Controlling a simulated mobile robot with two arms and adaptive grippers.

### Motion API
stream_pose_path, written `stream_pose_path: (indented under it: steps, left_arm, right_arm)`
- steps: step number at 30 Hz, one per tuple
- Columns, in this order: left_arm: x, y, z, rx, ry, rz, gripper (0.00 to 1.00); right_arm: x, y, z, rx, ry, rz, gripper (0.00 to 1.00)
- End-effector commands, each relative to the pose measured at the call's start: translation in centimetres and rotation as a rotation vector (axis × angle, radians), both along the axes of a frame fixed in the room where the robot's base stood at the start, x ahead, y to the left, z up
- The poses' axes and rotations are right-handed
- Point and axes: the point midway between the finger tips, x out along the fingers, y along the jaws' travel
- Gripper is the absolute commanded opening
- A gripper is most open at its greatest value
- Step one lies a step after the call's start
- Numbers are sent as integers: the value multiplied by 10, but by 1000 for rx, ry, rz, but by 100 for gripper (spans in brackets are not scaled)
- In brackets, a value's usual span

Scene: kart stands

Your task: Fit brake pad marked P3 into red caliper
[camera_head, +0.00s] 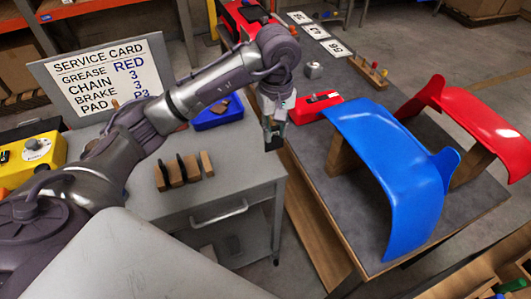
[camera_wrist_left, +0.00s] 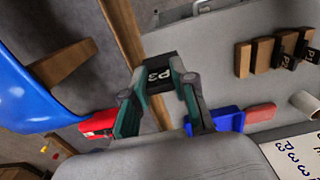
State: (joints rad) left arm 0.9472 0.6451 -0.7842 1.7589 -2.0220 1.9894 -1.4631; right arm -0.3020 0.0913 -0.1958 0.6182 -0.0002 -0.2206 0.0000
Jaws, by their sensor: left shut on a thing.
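My left gripper (camera_head: 275,122) is shut on a black brake pad (camera_head: 273,142) and holds it in the air near the right edge of the grey cart. In the left wrist view, the fingertips (camera_wrist_left: 160,95) grip the pad (camera_wrist_left: 160,72), and its white P3 mark shows. The red caliper (camera_head: 316,107) lies on the dark bench, a little right of the gripper and apart from it. It also shows in the left wrist view (camera_wrist_left: 98,123), left of the fingers. Its slot is too small to make out. My right gripper is not in view.
A wooden rack (camera_head: 184,171) with black pads stands on the cart (camera_head: 235,165). A blue caliper-like block (camera_head: 218,114) and a service card (camera_head: 103,74) are behind it. Blue (camera_head: 390,165) and red (camera_head: 495,135) bodywork panels stand on the bench. A gap separates cart and bench.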

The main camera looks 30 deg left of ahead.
Motion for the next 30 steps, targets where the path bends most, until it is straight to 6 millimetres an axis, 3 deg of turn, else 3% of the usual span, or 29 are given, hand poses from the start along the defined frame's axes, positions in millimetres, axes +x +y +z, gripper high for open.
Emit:
stream_pose_path:
  steps: [6,15,20,30]
  left_arm:
    - [7,41,-21,4,9,15,0]
    - [19,100,-58,0,4,9,0]
    - [22,111,-67,1,1,6,0]
    - [22,112,-106,0,1,4,0]
  right_arm:
    - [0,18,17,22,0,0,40]
    - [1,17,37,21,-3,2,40]
    - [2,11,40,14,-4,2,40]
    - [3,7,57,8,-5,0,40]
